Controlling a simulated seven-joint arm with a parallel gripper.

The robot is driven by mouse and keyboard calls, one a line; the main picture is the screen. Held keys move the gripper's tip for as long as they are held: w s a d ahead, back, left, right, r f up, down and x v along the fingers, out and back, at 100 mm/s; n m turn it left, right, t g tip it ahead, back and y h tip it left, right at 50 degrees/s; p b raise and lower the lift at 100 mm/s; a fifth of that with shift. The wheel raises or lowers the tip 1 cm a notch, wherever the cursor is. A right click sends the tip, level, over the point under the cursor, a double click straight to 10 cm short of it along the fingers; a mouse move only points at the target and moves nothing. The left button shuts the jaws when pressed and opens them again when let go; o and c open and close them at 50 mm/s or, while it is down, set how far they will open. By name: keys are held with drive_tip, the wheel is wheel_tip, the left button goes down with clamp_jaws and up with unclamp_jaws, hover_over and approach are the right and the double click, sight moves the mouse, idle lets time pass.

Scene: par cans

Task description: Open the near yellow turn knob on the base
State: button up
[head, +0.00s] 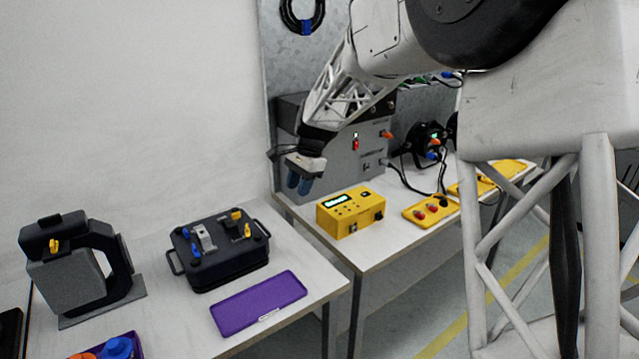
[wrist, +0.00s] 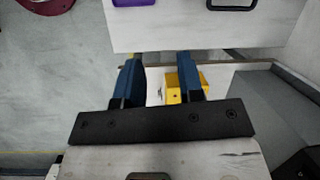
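A black base (head: 225,264) with side handles sits on the near table in the head view. On its top right are two small yellow knobs: one farther back (head: 236,215) and one nearer (head: 247,231). I cannot make out how either knob is turned. My gripper (head: 299,184) hangs in the air to the right of the base and higher, near the grey cabinet, apart from the knobs. In the wrist view my gripper (wrist: 160,78) has its two blue fingers apart with nothing held between them. The yellow knobs do not show in the wrist view.
A purple tray (head: 258,302) lies in front of the base. A dark yoke-shaped unit (head: 122,262) with another yellow knob (head: 54,245) stands at left. A yellow control box (head: 350,212) sits on the second table, below and right of my gripper. A grey cabinet (head: 341,150) stands behind.

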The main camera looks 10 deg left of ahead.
drive_tip(key=s+d+r, duration=0.3)
drive_tip(key=d, duration=0.3)
drive_tip(key=shift+s+n+t, duration=0.2)
drive_tip(key=shift+n+t, duration=0.1)
drive_tip(key=shift+n, duration=0.1)
drive_tip(key=shift+c, duration=1.1)
drive_tip(key=shift+w+a+f+n, duration=0.2)
drive_tip(key=shift+w+a+n, duration=0.1)
drive_tip(key=shift+a, duration=0.15)
drive_tip(key=shift+c, duration=0.3)
drive_tip(key=n+t+h, duration=0.1)
drive_tip(key=n+h, duration=0.2)
drive_tip(key=n, duration=0.7)
hover_over(247, 226)
wheel_tip(247, 226, down, 12)
drive_tip(key=shift+r, duration=0.1)
drive_tip(key=shift+f, duration=3.95)
